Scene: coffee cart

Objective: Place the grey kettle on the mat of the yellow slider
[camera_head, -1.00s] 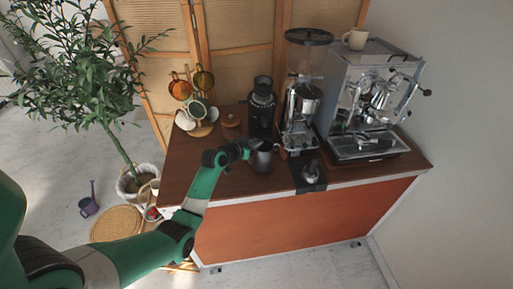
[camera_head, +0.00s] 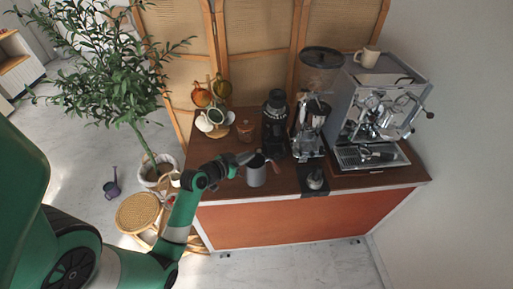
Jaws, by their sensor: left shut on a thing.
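The grey kettle (camera_head: 256,174), a small metal pitcher, is upright near the front left of the brown counter. My left gripper (camera_head: 243,160) is shut on it at its upper left side. I cannot tell whether its base touches the counter. A black mat (camera_head: 314,190) lies at the counter's front edge, right of the kettle, with a small metal tamper (camera_head: 315,178) on it. I cannot make out a yellow slider. My right gripper is not in view.
A black grinder (camera_head: 275,130) stands just behind the kettle. A taller grinder (camera_head: 313,120) and an espresso machine (camera_head: 375,115) stand to the right. Cups on a rack (camera_head: 216,128) and a brown jar (camera_head: 245,131) are at the back left. The counter's left front (camera_head: 222,190) is clear.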

